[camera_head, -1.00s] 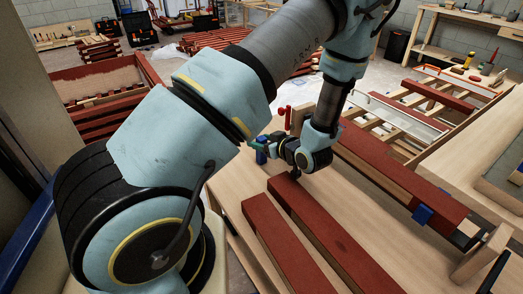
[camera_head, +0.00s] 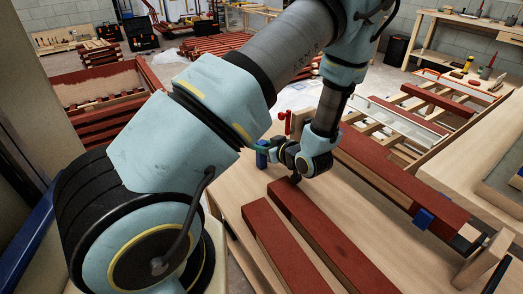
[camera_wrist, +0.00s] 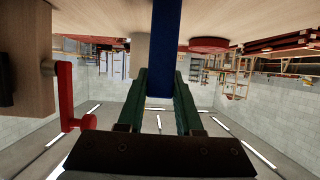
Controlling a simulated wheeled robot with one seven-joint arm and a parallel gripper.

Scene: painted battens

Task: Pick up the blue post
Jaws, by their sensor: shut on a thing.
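The blue post (camera_wrist: 165,50) hangs into the wrist view from the top centre, between the two green fingers of my gripper (camera_wrist: 161,95). The fingers are shut on it, one along each side. In the head view the blue post (camera_head: 262,158) is a small upright piece at the bench's far left edge. My gripper (camera_head: 262,148) reaches it from the right, with a green finger across it. The post's upper end is cut off in the wrist view, so I cannot tell there what it joins.
A red clamp handle (camera_wrist: 68,95) hangs close to the left of the fingers, beside a wooden block (camera_wrist: 27,60). Red-painted battens (camera_head: 330,235) lie on the wooden bench (camera_head: 232,190). A longer red beam with a blue clamp (camera_head: 423,218) lies to the right.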

